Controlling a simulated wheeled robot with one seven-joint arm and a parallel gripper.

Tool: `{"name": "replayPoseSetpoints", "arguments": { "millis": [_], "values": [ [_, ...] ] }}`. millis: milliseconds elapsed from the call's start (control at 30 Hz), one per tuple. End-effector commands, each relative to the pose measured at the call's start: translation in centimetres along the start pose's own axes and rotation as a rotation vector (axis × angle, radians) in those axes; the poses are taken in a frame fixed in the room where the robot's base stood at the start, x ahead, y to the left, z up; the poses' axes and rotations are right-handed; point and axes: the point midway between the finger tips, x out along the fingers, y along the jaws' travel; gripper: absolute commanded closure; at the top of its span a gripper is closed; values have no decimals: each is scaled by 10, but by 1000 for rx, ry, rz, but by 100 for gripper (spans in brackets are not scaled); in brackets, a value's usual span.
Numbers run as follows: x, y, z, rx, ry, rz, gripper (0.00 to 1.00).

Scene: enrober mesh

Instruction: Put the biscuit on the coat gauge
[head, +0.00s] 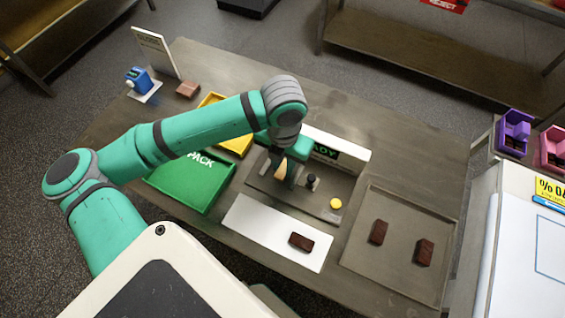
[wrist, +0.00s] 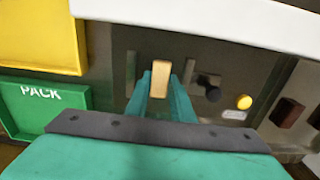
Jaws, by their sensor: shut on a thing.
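My gripper (head: 284,172) is shut on a biscuit and holds it over the coat gauge, between the panel and its front edge. The biscuit (wrist: 160,77) shows a tan face between the fingertips in the wrist view; its tan side (head: 281,169) also shows in the head view. The coat gauge (head: 318,204) is a grey plate with a black knob (head: 312,182), a yellow button (head: 335,203) and a white panel behind bearing a partly hidden green-lettered display (head: 325,152). I cannot tell whether the biscuit touches the plate.
A green PACK tray (head: 165,181) and a yellow tray (head: 240,144) lie left of the gauge. A white mat (head: 255,225) in front holds one dark brown biscuit (head: 301,242). A grey tray (head: 385,275) at right holds two more. A blue device (head: 138,80) stands at far left.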

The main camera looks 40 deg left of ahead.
Motion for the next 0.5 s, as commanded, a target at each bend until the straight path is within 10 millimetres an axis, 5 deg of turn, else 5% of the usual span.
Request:
{"name": "replayPoseSetpoints", "arguments": {
  "millis": [200,233,267,500],
  "values": [
    [2,4,-2,-11,0,0,91],
    [2,5,-2,-12,0,0,74],
    [2,6,-2,-13,0,0,71],
    [2,7,-2,-18,0,0,71]
  ]
}}
